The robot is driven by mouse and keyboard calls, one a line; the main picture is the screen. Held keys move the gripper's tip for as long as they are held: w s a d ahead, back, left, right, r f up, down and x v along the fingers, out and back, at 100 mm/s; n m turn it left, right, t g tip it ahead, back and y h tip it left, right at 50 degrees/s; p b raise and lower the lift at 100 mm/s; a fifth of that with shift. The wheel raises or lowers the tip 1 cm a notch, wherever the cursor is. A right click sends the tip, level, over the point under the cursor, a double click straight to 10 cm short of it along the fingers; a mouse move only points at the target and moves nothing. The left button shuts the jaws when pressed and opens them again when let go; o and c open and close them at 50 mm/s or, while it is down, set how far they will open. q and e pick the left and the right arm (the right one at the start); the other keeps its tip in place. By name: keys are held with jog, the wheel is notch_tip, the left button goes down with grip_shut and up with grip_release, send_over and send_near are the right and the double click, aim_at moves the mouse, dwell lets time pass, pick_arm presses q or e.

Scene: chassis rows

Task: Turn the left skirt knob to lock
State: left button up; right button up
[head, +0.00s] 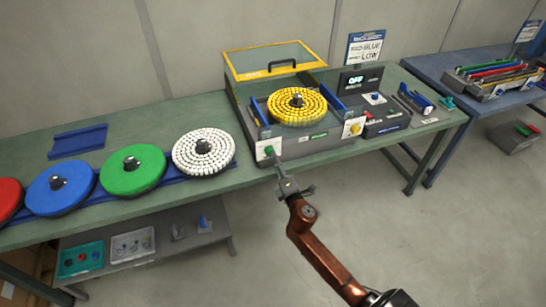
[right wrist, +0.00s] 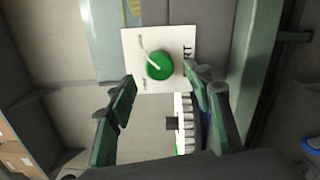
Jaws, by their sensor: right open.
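The left skirt knob (head: 269,150) is a round green knob on a white plate at the front left of the grey machine (head: 318,142). In the right wrist view the green knob (right wrist: 160,66) carries a white pointer line slanting to the upper left; small lettering on its white plate (right wrist: 130,42) is too small to read fully. My right gripper (head: 281,170) is just in front of the knob, open and empty. In the right wrist view its fingers (right wrist: 160,95) stand apart, below and to either side of the knob, not gripping it. My left gripper is out of view.
A yellow knob (head: 354,127) sits on the machine's right front. A yellow-beaded disc (head: 296,104) lies in the machine under a raised yellow-framed lid (head: 270,60). White (head: 203,151), green and blue discs lie on the bench to the left. Floor in front is clear.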

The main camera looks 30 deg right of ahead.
jog(key=v, duration=0.7)
dwell(0.3)
jog(key=s+d+f+m+g, duration=0.1)
jog(key=s+f+m+g, duration=0.1)
jog(key=f, duration=1)
jog(key=s+f+m+g, duration=0.2)
jog(key=f+g, duration=0.1)
jog(key=f, duration=0.9)
jog(key=s+f+m+g+y, duration=0.1)
jog(key=s+f+m+g, duration=0.1)
jog(key=s+f, duration=0.6)
jog(key=s+f+m+g+y, duration=0.15)
jog(key=s+f, duration=0.25)
jog(key=f, duration=0.9)
jog(key=s+a+f+m+g, duration=0.2)
jog(key=s+f, duration=0.5)
jog(key=s, duration=0.7)
jog(key=s+a+f+m+g+y, duration=0.1)
jog(key=s+a+f+m+g, duration=0.2)
jog(key=s+f, duration=0.4)
jog(key=s+a+f+m+g, duration=0.3)
jog(key=s+f, duration=0.5)
jog(key=s, duration=1.4)
jog(key=shift+a+m+g+p, duration=0.15)
jog(key=shift+m+g+p, duration=0.2)
jog(key=shift+m+p, duration=0.1)
